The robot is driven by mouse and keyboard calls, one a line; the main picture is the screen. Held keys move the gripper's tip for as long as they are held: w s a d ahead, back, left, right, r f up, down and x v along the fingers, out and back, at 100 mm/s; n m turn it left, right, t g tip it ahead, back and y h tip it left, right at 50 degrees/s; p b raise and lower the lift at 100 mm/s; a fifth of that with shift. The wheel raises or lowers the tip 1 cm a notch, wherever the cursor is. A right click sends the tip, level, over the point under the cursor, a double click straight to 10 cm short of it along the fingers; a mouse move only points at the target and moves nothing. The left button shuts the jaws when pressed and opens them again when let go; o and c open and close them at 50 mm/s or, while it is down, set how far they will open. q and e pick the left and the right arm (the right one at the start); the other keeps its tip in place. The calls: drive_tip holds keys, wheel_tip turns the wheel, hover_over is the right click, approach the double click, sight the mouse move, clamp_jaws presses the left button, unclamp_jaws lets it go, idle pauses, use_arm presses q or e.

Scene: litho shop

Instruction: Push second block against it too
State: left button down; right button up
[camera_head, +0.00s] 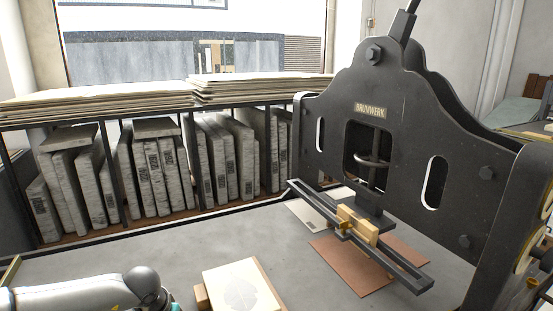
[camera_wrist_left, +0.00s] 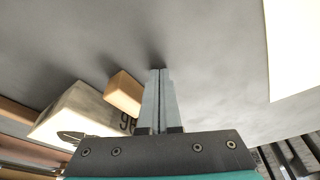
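A pale litho stone (camera_head: 238,285) with a faint drawing lies on the grey bed at the bottom of the head view. A small wooden block (camera_head: 201,298) sits at its left side. A brown strip (camera_head: 269,283) shows along the stone's right edge; I cannot tell whether it is another block. In the left wrist view, the wooden block (camera_wrist_left: 124,92) appears to touch the stone (camera_wrist_left: 82,112), which bears dark digits. My left gripper (camera_wrist_left: 158,72) has its fingers together, empty, close beside the block; I cannot tell whether they touch. My right gripper is not in view.
A black press (camera_head: 400,160) stands at the right, with a long bar (camera_head: 330,210) holding a wooden piece (camera_head: 358,224) above a reddish sheet (camera_head: 350,272). A rack of upright stones (camera_head: 150,170) lines the back.

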use_arm(q)
drive_tip(key=shift+w+d+f+b, duration=0.1)
drive_tip(key=shift+w+d+b, duration=0.2)
drive_tip(key=shift+d, duration=0.25)
drive_tip(key=shift+w+d+b, duration=0.3)
drive_tip(key=shift+d, duration=0.25)
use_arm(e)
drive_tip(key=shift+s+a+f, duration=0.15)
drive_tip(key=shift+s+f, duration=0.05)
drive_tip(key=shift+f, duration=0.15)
